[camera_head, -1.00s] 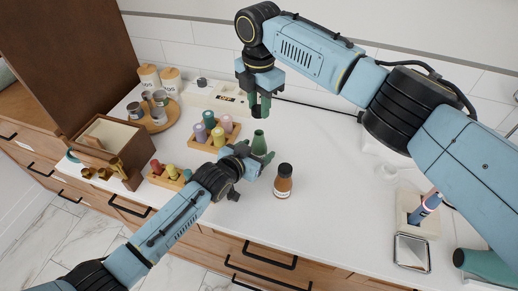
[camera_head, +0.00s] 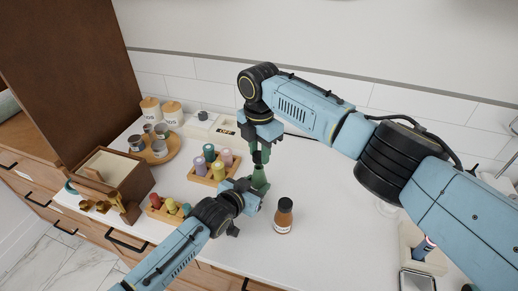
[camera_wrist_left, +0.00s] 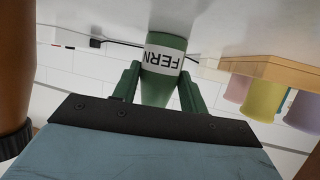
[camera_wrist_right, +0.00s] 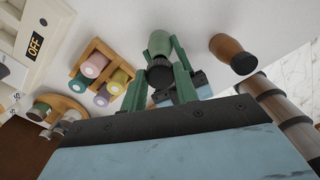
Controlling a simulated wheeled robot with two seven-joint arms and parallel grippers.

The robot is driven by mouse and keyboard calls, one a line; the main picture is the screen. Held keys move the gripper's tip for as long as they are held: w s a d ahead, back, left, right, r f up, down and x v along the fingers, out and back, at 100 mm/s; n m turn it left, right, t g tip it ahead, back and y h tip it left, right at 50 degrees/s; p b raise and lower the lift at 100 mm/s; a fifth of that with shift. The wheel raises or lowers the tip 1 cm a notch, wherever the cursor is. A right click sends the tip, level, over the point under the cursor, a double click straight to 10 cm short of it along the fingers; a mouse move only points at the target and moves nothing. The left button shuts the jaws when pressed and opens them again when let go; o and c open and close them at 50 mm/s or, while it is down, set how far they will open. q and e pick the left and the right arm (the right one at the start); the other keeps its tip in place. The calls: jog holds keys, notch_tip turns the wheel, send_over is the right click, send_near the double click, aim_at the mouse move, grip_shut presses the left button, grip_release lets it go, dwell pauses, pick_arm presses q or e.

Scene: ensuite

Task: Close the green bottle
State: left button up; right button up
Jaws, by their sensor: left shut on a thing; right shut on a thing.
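The green bottle (camera_head: 261,176) stands upright on the white counter. In the left wrist view the bottle (camera_wrist_left: 166,60) has a white label reading FERN. My left gripper (camera_head: 254,192) is shut around its body from the side. My right gripper (camera_head: 260,152) is directly above, fingers pointing down, shut on a black cap (camera_head: 257,157). In the right wrist view the cap (camera_wrist_right: 160,76) is between the fingertips, lined up with the green bottle (camera_wrist_right: 160,43). The cap is at the bottle's mouth; I cannot tell whether it is seated.
An orange-brown bottle with a black cap (camera_head: 283,217) stands just right of the green bottle. Wooden racks of coloured pegs (camera_head: 213,172) are to the left, with a wooden box (camera_head: 112,172) beyond.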

aim_at(259, 180)
jog(key=shift+f, duration=0.45)
jog(key=shift+f, duration=0.9)
jog(key=shift+f, duration=0.6)
